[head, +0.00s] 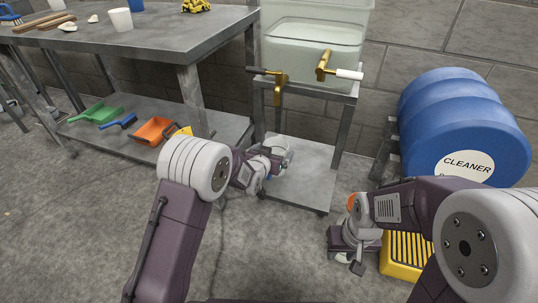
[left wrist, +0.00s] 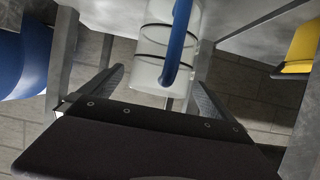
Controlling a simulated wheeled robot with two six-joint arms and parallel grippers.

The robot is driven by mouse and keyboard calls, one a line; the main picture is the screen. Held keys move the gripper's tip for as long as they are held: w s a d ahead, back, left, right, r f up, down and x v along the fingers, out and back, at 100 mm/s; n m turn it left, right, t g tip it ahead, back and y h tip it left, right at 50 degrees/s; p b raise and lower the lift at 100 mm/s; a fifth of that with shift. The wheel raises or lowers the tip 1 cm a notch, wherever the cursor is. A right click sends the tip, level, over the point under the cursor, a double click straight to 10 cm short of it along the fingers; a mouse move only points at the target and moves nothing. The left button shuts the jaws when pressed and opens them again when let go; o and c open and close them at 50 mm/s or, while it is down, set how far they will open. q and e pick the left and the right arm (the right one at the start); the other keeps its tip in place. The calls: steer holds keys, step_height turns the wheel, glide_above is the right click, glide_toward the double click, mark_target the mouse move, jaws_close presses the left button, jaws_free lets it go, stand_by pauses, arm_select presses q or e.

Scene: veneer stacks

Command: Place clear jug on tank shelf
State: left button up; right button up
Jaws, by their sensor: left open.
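The clear jug (head: 279,146) is at the back left part of the tank shelf (head: 310,178), low under the tank. In the left wrist view, where things show upside down, the jug (left wrist: 157,42) has dark rings and a blue handle (left wrist: 181,35). My left gripper (head: 266,165) is open, with one finger on each side of the jug's near end in the wrist view. Whether the fingers touch it, and whether its base rests fully on the shelf, I cannot tell. My right gripper (head: 352,255) hangs low at the right, away from the jug; its fingers are unclear.
A clear tank (head: 316,35) with two brass taps (head: 324,65) stands above the shelf. A blue cleaner drum (head: 460,120) and a yellow grated item (head: 405,258) are at the right. A bench (head: 150,45) at the left holds green, blue and orange tools on its lower shelf.

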arm_select(q)
steer(key=p+v, duration=0.3)
steer(key=v, duration=0.7)
steer(key=shift+s+r, duration=0.25)
steer(key=shift+s, duration=0.1)
steer(key=shift+a, duration=0.1)
steer(key=s+a+f+n+g+y, duration=0.2)
steer(key=s+a+g, duration=0.3)
steer(key=s, duration=0.7)
steer(key=s+a+f+n+g+y, duration=0.1)
steer(key=s+a+f+g+y, duration=0.1)
steer(key=s+a+g, duration=0.4)
steer(key=s+a, duration=0.3)
steer(key=s, duration=0.3)
steer(key=shift+s+a+n+g, duration=0.15)
steer(key=shift+s+n+g, duration=0.15)
steer(key=shift+n, duration=0.1)
steer(key=shift+w+p, duration=0.1)
steer(key=shift+p, duration=0.3)
step_height(320, 180, up, 47)
steer(key=p, duration=4.7)
